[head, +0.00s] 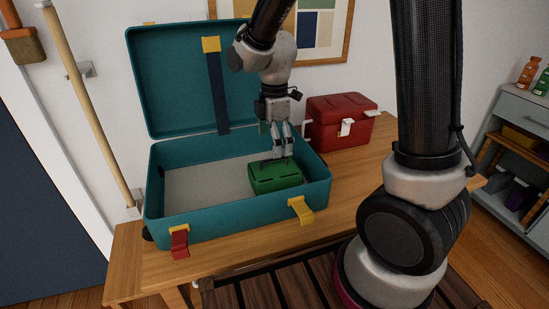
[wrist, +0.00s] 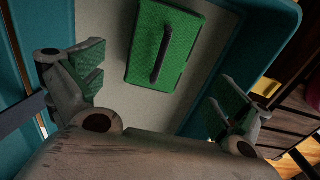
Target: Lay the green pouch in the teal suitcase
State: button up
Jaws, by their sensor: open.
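The green pouch (head: 275,178) lies inside the teal suitcase (head: 233,222), at the right part of its pale floor. In the wrist view the pouch (wrist: 166,44) shows its top with a dark handle strip, resting on the suitcase floor (wrist: 115,98). The suitcase stands open on the wooden table with its lid raised at the back. My gripper (head: 276,155) is just above the pouch. In the wrist view its fingers (wrist: 155,97) are spread wide with nothing between them, and the pouch is beyond them, apart from both pads.
A red box (head: 340,122) stands on the table (head: 345,180) to the right behind the suitcase. A wooden pole (head: 90,105) leans at the left wall. A grey shelf (head: 515,125) with bottles stands at the far right. The suitcase floor left of the pouch is free.

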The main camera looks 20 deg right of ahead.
notch_tip(320, 180, up, 2)
jog(key=shift+r, duration=0.1)
jog(key=shift+d+r, duration=0.1)
jog(key=s+d+r+m+t, duration=0.2)
jog(key=s+d+r+m, duration=0.5)
jog(key=s+m, duration=0.2)
jog(key=s+d+r+m+t, duration=0.2)
jog(key=s+d+r+m, duration=0.5)
jog(key=s+m, duration=0.2)
jog(key=shift+s+d, duration=0.35)
jog(key=shift+s, duration=0.2)
